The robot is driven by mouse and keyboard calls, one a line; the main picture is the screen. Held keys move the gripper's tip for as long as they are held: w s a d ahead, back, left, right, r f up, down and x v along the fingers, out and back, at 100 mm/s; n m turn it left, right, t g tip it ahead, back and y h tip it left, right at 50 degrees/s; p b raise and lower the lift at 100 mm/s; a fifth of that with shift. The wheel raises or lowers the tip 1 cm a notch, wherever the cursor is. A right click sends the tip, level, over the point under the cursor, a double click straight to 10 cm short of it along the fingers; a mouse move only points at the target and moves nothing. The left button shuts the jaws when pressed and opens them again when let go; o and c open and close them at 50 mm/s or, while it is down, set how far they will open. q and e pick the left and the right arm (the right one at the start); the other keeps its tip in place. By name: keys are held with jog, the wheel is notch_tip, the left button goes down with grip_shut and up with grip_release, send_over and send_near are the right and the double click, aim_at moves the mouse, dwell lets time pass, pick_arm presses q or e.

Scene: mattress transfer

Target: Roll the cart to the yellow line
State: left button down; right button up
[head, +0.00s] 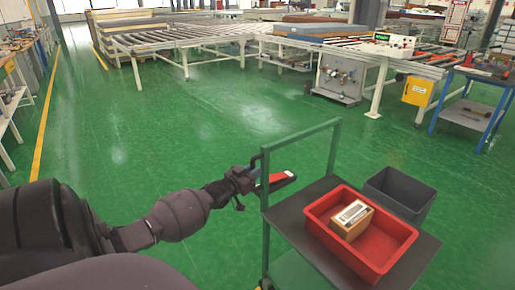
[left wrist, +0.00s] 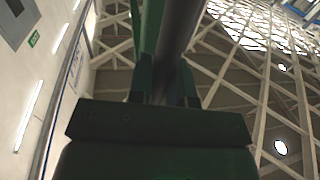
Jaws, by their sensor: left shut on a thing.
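The cart has a green tube frame and a dark shelf (head: 288,222) and stands at the lower right of the head view. A red bin (head: 390,256) with a cardboard box (head: 352,218) in it rests on the shelf. My left gripper (head: 262,180) is shut on the upright green frame at the cart's left end. In the left wrist view, green frame parts (left wrist: 152,30) rise close in front of the camera; the grip itself is hard to make out. A yellow line (head: 46,120) runs along the floor at the left, apart from the cart. My right gripper is not in view.
A grey bin (head: 398,190) stands just beyond the cart. Roller conveyors (head: 180,40) and a machine with a yellow box (head: 418,91) line the back. A blue-framed table (head: 470,115) is at the right, and shelving at the far left. The green floor between is clear.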

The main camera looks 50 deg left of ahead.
pick_arm(q)
jog(key=shift+a+r, duration=0.2)
jog(key=shift+a, duration=0.05)
jog(key=c, duration=1.1)
grip_release()
jog(key=shift+a+f, duration=0.1)
jog(key=shift+s, duration=0.1)
jog(key=shift+s+f, duration=0.1)
jog(key=shift+s, duration=0.15)
jog(key=shift+s+d+p, duration=0.25)
jog(key=shift+s+p, duration=0.05)
jog(key=shift+s, duration=1.4)
jog(key=shift+s+d+p, duration=0.25)
jog(key=shift+s+p, duration=0.05)
jog(key=shift+s, duration=1.35)
jog(key=shift+s+d+p, duration=0.25)
jog(key=shift+s+p, duration=0.05)
jog(key=shift+s, duration=1.4)
